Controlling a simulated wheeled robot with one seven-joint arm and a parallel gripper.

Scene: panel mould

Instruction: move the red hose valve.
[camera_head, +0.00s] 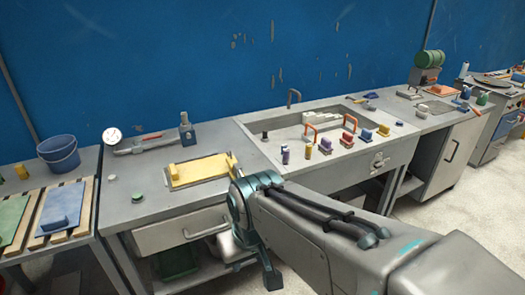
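I cannot single out the red hose valve with certainty. A small red piece (347,139) stands on the front ledge of the sink unit, among several small coloured pieces. Two orange-red hooped handles stand near it, one at the left (310,129) and one at the right (350,122). My arm reaches in from the lower right, and its teal wrist is in front of the bench, left of these pieces and apart from them. My gripper's fingers cannot be made out clearly, so whether they are open or hold anything does not show.
A yellow tray (199,170) lies on the bench beyond my wrist. A blue bucket (59,152) stands at the left. The sink basin (285,133) has a tap behind it. A grey drawer (180,229) is below the bench. Pale floor (450,225) is open at the right.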

